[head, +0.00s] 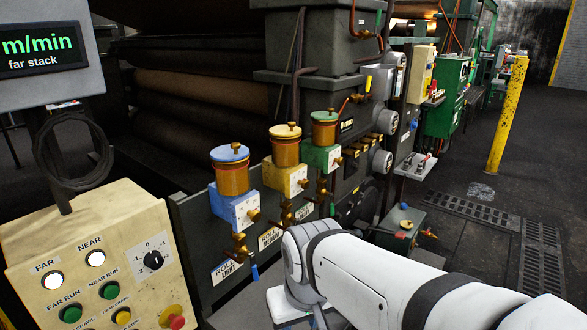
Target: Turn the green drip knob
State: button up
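The green drip unit is a green block (322,158) with a round brass-and-green cup (324,130) on top, in the middle of the head view. A small brass knob (338,163) sticks out of the right side of the block, and another brass knob (331,112) sits on the green cup lid. A brass fitting (321,188) hangs below the block. My white arm reaches in from the lower right, in front of and below the drip units. My gripper's fingers do not show; the arm bends down and hides that area.
A yellow unit (285,178) and a blue unit (233,207) stand left of the green one. A beige control panel (95,265) fills the lower left. A green-grey box (400,229) sits low behind my arm. A yellow post (506,115) stands at the right beside open floor.

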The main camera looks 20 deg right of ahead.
aim_at(340, 160)
jog(key=z, duration=0.25)
jog(key=k, duration=0.2)
jog(key=u, duration=2.75)
jog(key=k, duration=1.3)
jog(key=z, duration=2.1)
jog(key=i, duration=1)
